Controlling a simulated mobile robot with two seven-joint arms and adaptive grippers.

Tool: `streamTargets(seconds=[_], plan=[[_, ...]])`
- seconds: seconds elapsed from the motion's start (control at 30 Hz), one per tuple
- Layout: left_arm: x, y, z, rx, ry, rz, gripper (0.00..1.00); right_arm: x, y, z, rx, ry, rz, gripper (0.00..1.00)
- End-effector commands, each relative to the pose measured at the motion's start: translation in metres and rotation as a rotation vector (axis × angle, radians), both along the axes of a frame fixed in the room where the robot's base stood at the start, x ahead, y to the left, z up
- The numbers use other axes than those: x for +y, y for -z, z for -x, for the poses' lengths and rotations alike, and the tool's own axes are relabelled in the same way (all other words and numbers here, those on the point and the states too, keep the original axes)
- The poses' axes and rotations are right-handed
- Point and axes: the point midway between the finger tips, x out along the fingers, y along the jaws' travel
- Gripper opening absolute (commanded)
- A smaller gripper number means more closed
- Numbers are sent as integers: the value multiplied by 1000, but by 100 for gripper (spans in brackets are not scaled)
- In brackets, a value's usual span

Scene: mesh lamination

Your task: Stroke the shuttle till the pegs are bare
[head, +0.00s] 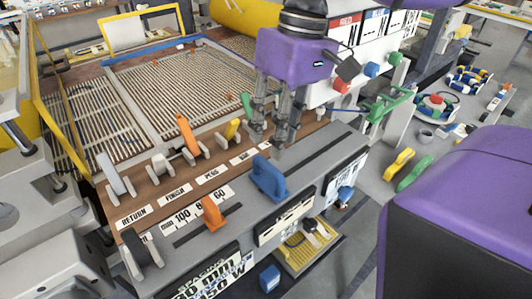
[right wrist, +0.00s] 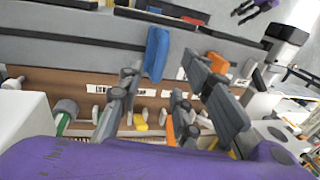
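A blue upright handle (head: 268,178), which I take for the shuttle's, stands on a slotted grey rail (head: 335,140); in the right wrist view the blue handle (right wrist: 157,52) appears beyond the fingers. My right gripper (head: 272,138) points down just behind the handle, fingers apart and empty, not touching it as far as I can tell. It also shows in the right wrist view (right wrist: 160,75). A lever by the PEGS label is yellow (head: 232,129). Pale strands cover the mesh bed (head: 195,90); individual pegs are too small to make out.
Close by are an orange lever (head: 187,135), a white lever (head: 113,175) by RETURN, and an orange slider (head: 212,214) on a numbered scale. A labelled box (head: 325,90) with coloured knobs stands behind my right gripper. Yellow (head: 398,164) and green pieces lie right.

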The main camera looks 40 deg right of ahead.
Motion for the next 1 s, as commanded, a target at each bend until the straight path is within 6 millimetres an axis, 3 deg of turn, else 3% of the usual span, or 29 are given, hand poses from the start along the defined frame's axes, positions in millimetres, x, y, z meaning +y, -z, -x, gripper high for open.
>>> streamTargets(seconds=[0.1, 0.3, 0.7, 1.0], plan=[[-2, 6, 7, 14, -5, 5, 32, 4, 23, 1, 5, 0, 1, 32], [0, 8, 5, 8, -9, 1, 32, 9, 50, 1, 3, 0, 0, 32], [4, 5, -2, -7, -12, -5, 32, 12, 59, 0, -4, 1, -1, 32], [3, 5, -1, -4, -10, -3, 32, 12, 59, 0, -4, 1, -2, 0]])
